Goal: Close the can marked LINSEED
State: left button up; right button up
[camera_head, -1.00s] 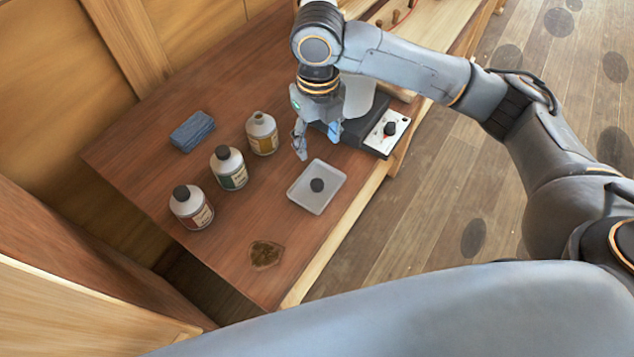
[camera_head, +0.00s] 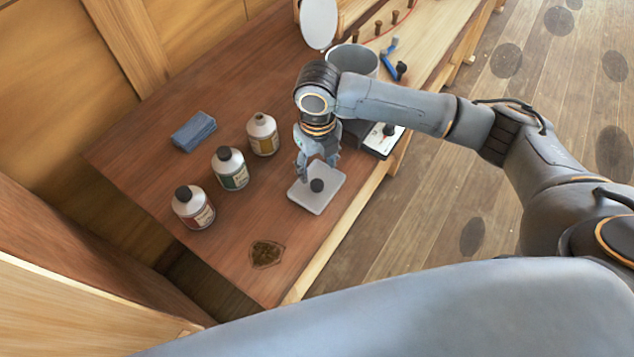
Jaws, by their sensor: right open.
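Three pale cans stand upright in a row on the brown bench. The can with a yellow-brown label (camera_head: 262,136) has an open neck with no dark cap. The can with a green label (camera_head: 232,172) and the can with a red label (camera_head: 195,211) each wear a black cap. The lettering is too small to read, so I cannot tell which says LINSEED. A loose black cap (camera_head: 316,186) lies in a shallow white tray (camera_head: 309,201). My right gripper (camera_head: 318,171) is open, pointing down just above the tray's far side, close to the cap. My left gripper is out of view.
A folded blue cloth (camera_head: 194,132) lies behind the cans. A dark stain (camera_head: 265,253) marks the bench near its front corner.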

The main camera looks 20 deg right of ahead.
aim_at(316, 182)
jog(key=shift+f, duration=0.25)
jog(key=f+p, duration=0.1)
jog(key=f, duration=0.2)
jog(key=shift+s+a+f+p, duration=0.1)
jog(key=shift+a+f+p, duration=0.1)
jog(key=shift+f+p, duration=0.15)
jog(key=shift+f, duration=0.5)
jog(key=c, duration=0.8)
